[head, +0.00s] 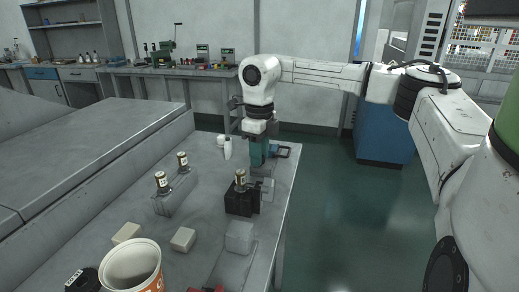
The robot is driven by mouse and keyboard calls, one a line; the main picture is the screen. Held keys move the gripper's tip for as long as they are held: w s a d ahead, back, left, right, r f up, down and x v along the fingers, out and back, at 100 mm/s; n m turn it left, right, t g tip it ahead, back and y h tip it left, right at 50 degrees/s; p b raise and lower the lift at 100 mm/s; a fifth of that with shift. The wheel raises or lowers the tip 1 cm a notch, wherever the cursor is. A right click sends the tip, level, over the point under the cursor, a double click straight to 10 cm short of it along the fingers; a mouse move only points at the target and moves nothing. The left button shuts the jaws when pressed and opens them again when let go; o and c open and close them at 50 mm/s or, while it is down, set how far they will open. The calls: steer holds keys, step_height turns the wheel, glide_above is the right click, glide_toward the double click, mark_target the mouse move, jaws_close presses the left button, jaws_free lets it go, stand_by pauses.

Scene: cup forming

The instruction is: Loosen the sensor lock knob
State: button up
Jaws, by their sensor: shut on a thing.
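My gripper (257,138) points straight down over the far right end of the grey table. It is shut at the top of a small teal device (258,158), on what appears to be the sensor lock knob. The knob is hidden behind the jaws, so its shape and turn cannot be seen.
A black block (240,203) with a small labelled cylinder stands nearer on the grey table (215,175). A white bottle (228,148) is close left of the gripper. A paper cup (132,268) stands in front.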

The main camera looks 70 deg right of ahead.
steer(key=n+p, duration=0.1)
steer(key=n, duration=0.3)
steer(key=shift+r+n, duration=0.1)
steer(key=shift+n, duration=0.2)
steer(key=n+p, duration=0.1)
steer(key=n, duration=0.2)
steer(key=shift+n+p, duration=0.3)
steer(key=shift+n, duration=0.1)
steer(key=n+p, duration=0.1)
steer(key=n, duration=0.2)
steer(key=shift+n+p, duration=0.5)
steer(key=shift+n, duration=1.6)
steer(key=o, duration=1.1)
steer(key=shift+c, duration=0.2)
step_height(320, 180, up, 11)
steer(key=shift+f+p, duration=0.2)
steer(key=shift+p, duration=0.15)
